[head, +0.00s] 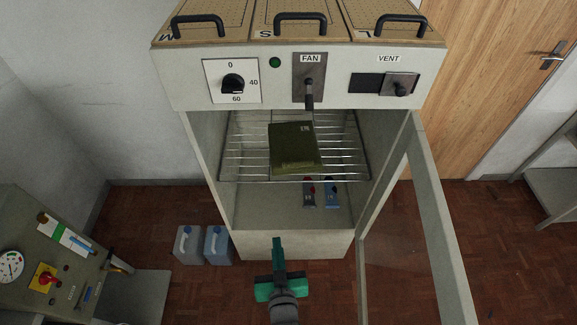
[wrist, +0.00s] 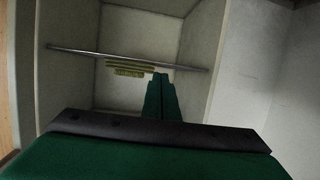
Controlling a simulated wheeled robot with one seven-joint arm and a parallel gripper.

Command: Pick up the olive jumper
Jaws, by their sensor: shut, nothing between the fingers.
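The olive jumper (head: 294,147) lies folded flat on the wire rack inside the open cabinet in the head view. In the wrist view the jumper (wrist: 130,68) shows edge-on as thin olive bands behind the rack's front rail. My green gripper (head: 277,240) is in front of the cabinet opening, below the rack and apart from the jumper. Its fingers (wrist: 160,84) are shut together with nothing between them.
The wire rack (head: 242,160) spans the cabinet. Its glass door (head: 425,220) stands open at the right. Two jugs (head: 188,246) stand at the left. A machine (head: 50,255) is at the far left.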

